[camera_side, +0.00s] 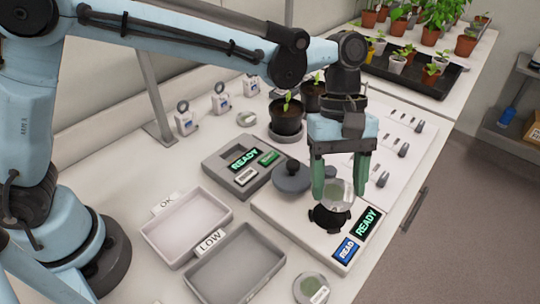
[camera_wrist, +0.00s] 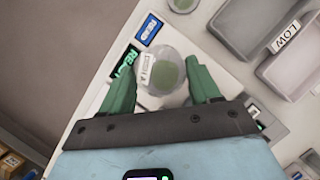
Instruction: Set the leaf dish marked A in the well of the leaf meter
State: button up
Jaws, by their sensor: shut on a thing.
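The clear round leaf dish marked A (camera_wrist: 168,72) holds a green leaf disc and carries a white label. My gripper (camera_side: 339,196), with green fingers, is shut on this dish (camera_side: 340,190), one finger on each side. The leaf meter (camera_side: 290,223) is a white box with a green READY screen (camera_side: 367,222) and a blue READ button (camera_side: 346,249). Its black well (camera_side: 328,219) lies just below the dish in the side view. The dish appears to be above the well; the exact gap is hard to tell. In the wrist view the dish hides the well.
A dark round lid (camera_side: 291,178) with a knob is close left of my gripper. A grey device (camera_side: 226,170) shows READY behind it. An OK tray (camera_side: 165,243) and a LOW tray (camera_side: 213,286) lie left. Another dish (camera_side: 311,289) lies in front. Potted plants (camera_side: 287,118) stand behind.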

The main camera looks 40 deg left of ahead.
jog(key=shift+w+a, duration=0.5)
jog(key=shift+w, duration=0.25)
jog(key=shift+f, duration=2.9)
jog(key=shift+f, duration=0.65)
jog(key=o, duration=1.1)
